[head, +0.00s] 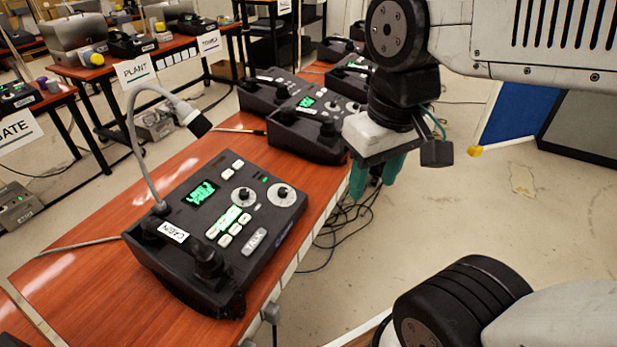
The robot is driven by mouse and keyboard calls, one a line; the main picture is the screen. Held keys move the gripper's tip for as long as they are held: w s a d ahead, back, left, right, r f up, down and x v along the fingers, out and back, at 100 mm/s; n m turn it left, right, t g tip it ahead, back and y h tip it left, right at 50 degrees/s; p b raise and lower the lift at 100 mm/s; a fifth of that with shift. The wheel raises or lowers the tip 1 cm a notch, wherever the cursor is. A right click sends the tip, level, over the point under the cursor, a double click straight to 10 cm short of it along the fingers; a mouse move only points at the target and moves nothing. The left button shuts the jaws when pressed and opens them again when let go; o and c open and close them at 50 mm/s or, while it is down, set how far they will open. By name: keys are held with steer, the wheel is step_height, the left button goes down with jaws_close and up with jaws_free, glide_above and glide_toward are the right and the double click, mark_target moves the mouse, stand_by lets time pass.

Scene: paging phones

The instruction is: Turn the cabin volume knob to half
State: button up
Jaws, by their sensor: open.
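The cabin paging phone (258,262), a black desk unit with a label reading CABIN (172,231), sits on the near part of the red-brown table. Two round dials with dark knobs and pale discs are on its top: a left knob (243,194) and a right knob (282,192). I cannot read which one is volume, nor their settings. A green-lit screen (200,192) and lit buttons are beside them. My gripper (374,186), with teal fingers, hangs to the right of the phone, apart from it, beyond the table's right edge. It is open and empty.
A gooseneck microphone (190,116) arches over the cabin phone's back left. More paging phones (312,128) stand farther along the table (112,283). Open floor (540,235) lies to the right.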

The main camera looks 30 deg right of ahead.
steer(key=w+f+n, duration=0.2)
steer(key=w+n, duration=0.1)
steer(key=w, duration=1)
steer(key=n+g, duration=0.1)
steer(key=n, duration=0.4)
glide_above(282, 189)
step_height(282, 189, down, 14)
steer(key=shift+s+f, duration=0.1)
steer(key=shift+f, duration=0.1)
step_height(282, 189, down, 7)
steer(key=shift+r, duration=0.1)
steer(key=shift+f, duration=0.4)
steer(key=c, duration=1)
